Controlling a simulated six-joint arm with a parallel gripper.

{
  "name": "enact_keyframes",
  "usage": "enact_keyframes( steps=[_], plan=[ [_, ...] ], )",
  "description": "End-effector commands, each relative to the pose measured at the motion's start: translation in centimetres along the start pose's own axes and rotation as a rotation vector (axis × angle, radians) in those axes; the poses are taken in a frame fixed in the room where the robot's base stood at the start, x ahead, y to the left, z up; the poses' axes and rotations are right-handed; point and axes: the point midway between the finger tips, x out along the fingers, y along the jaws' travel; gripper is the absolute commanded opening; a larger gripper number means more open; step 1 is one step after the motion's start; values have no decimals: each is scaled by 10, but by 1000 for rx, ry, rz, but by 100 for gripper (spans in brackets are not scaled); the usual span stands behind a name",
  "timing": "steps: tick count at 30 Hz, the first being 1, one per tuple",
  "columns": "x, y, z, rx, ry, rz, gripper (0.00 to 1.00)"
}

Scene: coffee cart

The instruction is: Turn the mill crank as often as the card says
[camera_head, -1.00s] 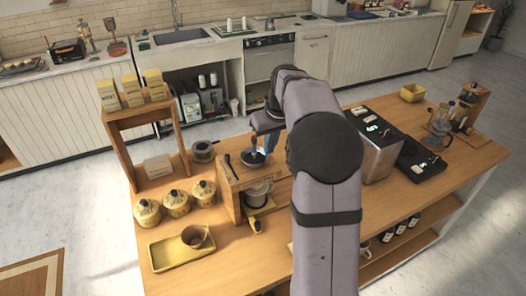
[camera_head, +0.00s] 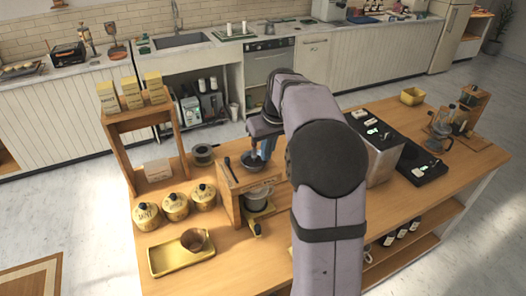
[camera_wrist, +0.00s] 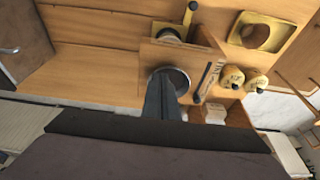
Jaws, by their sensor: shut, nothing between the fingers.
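The mill seems to be the wooden stand on the counter (camera_head: 228,205), with a dark round top (camera_head: 252,163) that also shows in the wrist view (camera_wrist: 181,75). My gripper (camera_head: 268,147) is just above this top, with its fingers shut and empty. In the wrist view, the fingers (camera_wrist: 166,88) reach over the dark disc. A light lettered panel (camera_wrist: 209,76) is on the stand's side. Its text is too small to read.
Labelled yellow jars (camera_head: 176,206) stand left of the stand. A yellow tray (camera_head: 160,262) with a brown cup (camera_head: 194,240) is in front. A wooden shelf (camera_head: 112,150) is at the left. A metal box (camera_head: 380,160) and black scale (camera_head: 420,168) stand right of my arm.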

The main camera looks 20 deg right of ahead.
Motion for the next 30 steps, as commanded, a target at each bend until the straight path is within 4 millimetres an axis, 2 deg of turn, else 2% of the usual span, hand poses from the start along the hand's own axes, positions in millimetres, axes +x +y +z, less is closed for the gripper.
enact_keyframes(
  steps=[5, 15, 30],
  plan=[
    [0, -1, 0, -1, 0, 0, 0],
    [-1, -17, 4, -1, 1, 0, 0],
    [-1, -23, 3, -2, 0, 0, 0]
  ],
)
